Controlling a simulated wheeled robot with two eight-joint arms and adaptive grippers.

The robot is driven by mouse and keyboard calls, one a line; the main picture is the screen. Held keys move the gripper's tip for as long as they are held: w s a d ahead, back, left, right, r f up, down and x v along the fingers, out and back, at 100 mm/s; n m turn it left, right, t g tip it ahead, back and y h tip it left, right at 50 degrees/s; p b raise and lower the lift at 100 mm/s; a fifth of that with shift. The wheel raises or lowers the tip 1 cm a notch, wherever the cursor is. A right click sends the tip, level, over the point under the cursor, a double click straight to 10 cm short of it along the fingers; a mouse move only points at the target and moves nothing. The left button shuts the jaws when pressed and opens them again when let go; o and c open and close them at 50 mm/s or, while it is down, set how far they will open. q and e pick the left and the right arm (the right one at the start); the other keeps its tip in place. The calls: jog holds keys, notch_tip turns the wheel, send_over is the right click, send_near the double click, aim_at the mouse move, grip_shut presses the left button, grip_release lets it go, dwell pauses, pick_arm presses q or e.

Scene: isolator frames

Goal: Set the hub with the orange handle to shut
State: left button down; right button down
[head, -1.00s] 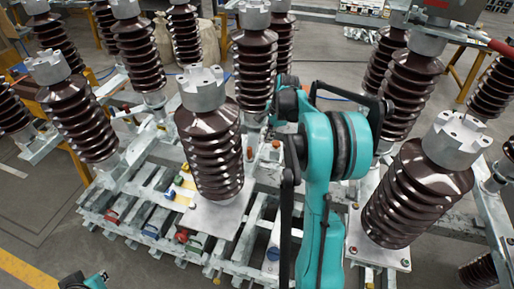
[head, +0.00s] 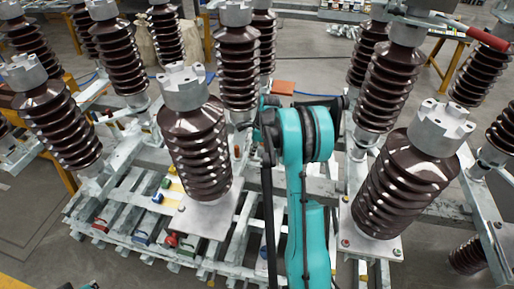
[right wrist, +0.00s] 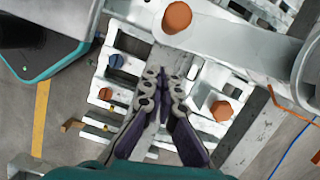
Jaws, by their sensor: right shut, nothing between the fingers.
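No hub with an orange handle can be told for certain. Round orange caps show in the right wrist view, one at the top (right wrist: 177,17) and one right of my fingers (right wrist: 221,110). A red-orange bar handle (head: 485,38) is at the top right of the head view. My right gripper (right wrist: 163,76) is shut and empty, above the grey metal frame, left of the lower orange cap and apart from it. In the head view my own teal arm largely hides this gripper. My left gripper does not show.
Tall brown ribbed insulators with grey metal caps stand on both sides of my right arm, one close on the left (head: 195,140) and one on the right (head: 410,185). A slatted metal frame (head: 130,215) with coloured blocks is below. A blue knob (right wrist: 116,61) is near my fingers.

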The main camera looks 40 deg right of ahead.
jog(key=shift+w+a+r, duration=0.15)
jog(key=shift+w+a, duration=0.8)
jog(key=shift+a, duration=0.25)
jog(key=shift+a, duration=0.1)
jog(key=w+a+m, duration=0.1)
jog(key=w+a, duration=0.5)
jog(key=shift+w+a+m, duration=0.2)
jog(key=shift+a+m, duration=0.05)
jog(key=shift+m, duration=0.05)
